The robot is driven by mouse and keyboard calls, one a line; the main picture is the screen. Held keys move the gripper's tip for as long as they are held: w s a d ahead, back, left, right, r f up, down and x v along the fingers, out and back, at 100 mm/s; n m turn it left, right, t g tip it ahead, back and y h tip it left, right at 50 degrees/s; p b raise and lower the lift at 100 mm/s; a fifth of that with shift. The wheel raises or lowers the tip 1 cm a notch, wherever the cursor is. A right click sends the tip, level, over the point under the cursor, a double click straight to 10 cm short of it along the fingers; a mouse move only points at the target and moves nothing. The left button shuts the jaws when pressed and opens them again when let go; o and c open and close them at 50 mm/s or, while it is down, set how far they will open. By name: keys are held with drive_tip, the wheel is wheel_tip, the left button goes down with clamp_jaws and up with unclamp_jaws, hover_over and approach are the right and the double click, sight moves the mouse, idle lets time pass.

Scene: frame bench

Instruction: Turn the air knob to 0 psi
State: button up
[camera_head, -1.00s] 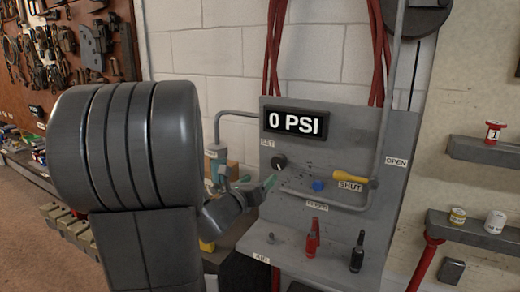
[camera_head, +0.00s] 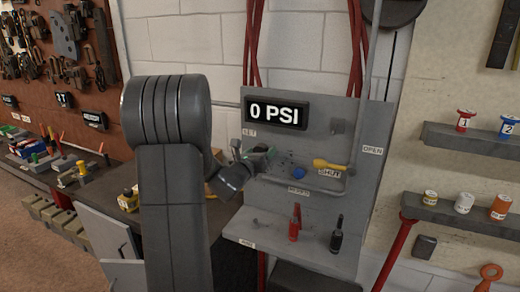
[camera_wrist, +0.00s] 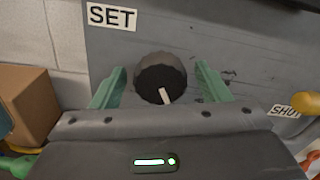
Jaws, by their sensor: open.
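The air knob (camera_wrist: 158,72) is a round black knob with a white pointer, on the grey panel (camera_wrist: 225,50) below and right of the SET label (camera_wrist: 111,17). In the wrist view its pointer points down, slightly right. My gripper (camera_wrist: 161,70) is open, with one green finger on each side of the knob and a visible gap on both sides. In the head view my gripper (camera_head: 258,156) is at the panel's left part and largely hides the knob. The display (camera_head: 276,113) above reads 0 PSI.
A yellow lever (camera_head: 328,165) by the SHUT label and a blue button (camera_head: 298,173) sit right of the knob. A cardboard box (camera_wrist: 27,103) is at left in the wrist view. Shelves with spools and jars are at right.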

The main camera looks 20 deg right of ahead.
drive_tip(key=shift+w+d, duration=0.15)
drive_tip(key=shift+d, duration=0.05)
drive_tip(key=c, duration=1)
drive_tip(key=shift+o, duration=0.2)
drive_tip(key=shift+b, duration=0.3)
